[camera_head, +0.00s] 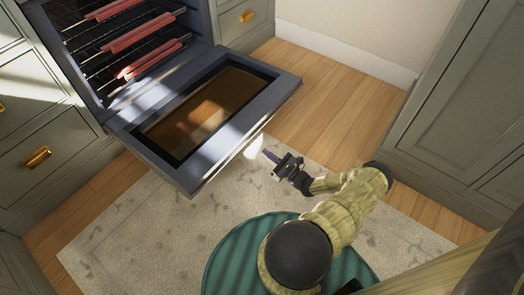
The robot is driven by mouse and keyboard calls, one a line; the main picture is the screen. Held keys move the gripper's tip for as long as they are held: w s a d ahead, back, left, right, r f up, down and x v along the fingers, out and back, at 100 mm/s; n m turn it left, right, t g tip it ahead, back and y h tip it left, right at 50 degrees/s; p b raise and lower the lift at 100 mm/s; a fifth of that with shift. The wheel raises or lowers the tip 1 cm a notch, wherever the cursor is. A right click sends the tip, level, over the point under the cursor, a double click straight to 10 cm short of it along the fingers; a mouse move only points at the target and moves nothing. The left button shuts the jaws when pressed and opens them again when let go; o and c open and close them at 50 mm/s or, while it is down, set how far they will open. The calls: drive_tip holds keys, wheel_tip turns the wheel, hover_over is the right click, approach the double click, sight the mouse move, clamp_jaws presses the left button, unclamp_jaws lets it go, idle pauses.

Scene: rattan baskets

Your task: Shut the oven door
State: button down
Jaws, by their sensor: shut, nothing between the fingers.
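The oven (88,50) stands at the upper left, built into the cabinets. Its door (198,179) is folded down wide open and lies roughly level, with its dark glass panel facing up. Red-edged racks (130,40) show inside the oven. My gripper (268,153) is near the door's outer front edge, on the right side, with its fingers pointing up and left toward it. The fingers are shut and hold nothing. Whether the fingertips touch the door edge or are just apart from it, I cannot tell. The door's underside is hidden.
Grey-green cabinets with brass handles flank the oven, including a drawer (40,160) at left. A tall cabinet (455,110) stands at right. A pale patterned rug (130,240) lies on the wooden floor (325,105). Floor right of the door is clear.

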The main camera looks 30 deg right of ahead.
drive_tip(key=b+x, duration=0.4)
drive_tip(key=x, duration=0.5)
drive_tip(key=shift+s+r, duration=0.1)
drive_tip(key=shift+r, duration=0.05)
